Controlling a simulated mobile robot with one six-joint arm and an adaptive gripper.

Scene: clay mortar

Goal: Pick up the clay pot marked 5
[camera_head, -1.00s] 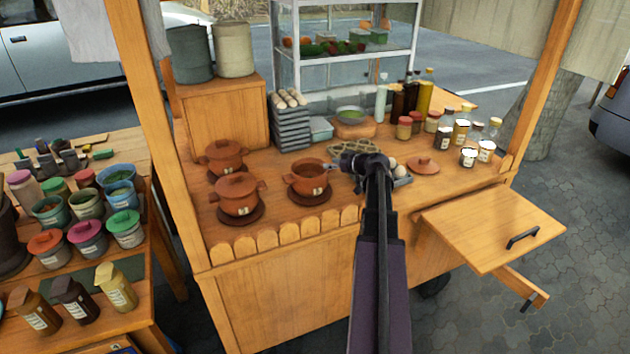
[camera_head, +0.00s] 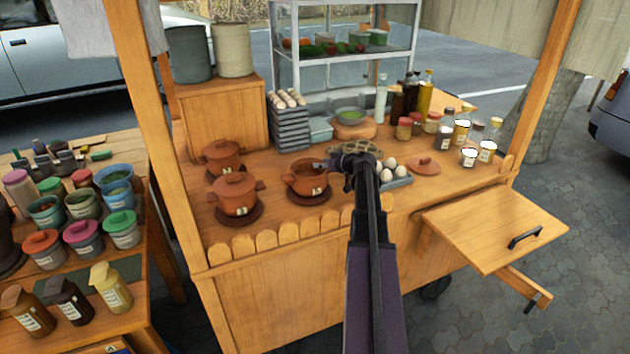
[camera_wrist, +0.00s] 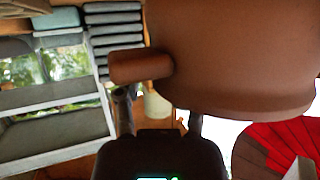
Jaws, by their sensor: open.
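Three reddish-brown clay pots stand on dark saucers on the cart counter. The open pot (camera_head: 306,183) is at the right of the group; the lidded pots are at the front left (camera_head: 236,196) and back left (camera_head: 222,158). Small white labels show on some, but I cannot read a 5. My gripper (camera_head: 326,167) is open at the right side of the open pot, near its handle. In the wrist view a clay pot (camera_wrist: 235,50) fills the upper right, and its stubby handle (camera_wrist: 138,65) lies just beyond my two fingers (camera_wrist: 160,115). I cannot tell whether they touch.
A clay lid (camera_head: 423,166) lies on the counter at the right. An egg tray (camera_head: 398,182) sits just right of my gripper, and jars and bottles (camera_head: 460,132) stand farther right. A glass case (camera_head: 345,60) is behind. A shelf board (camera_head: 490,232) sticks out at the right.

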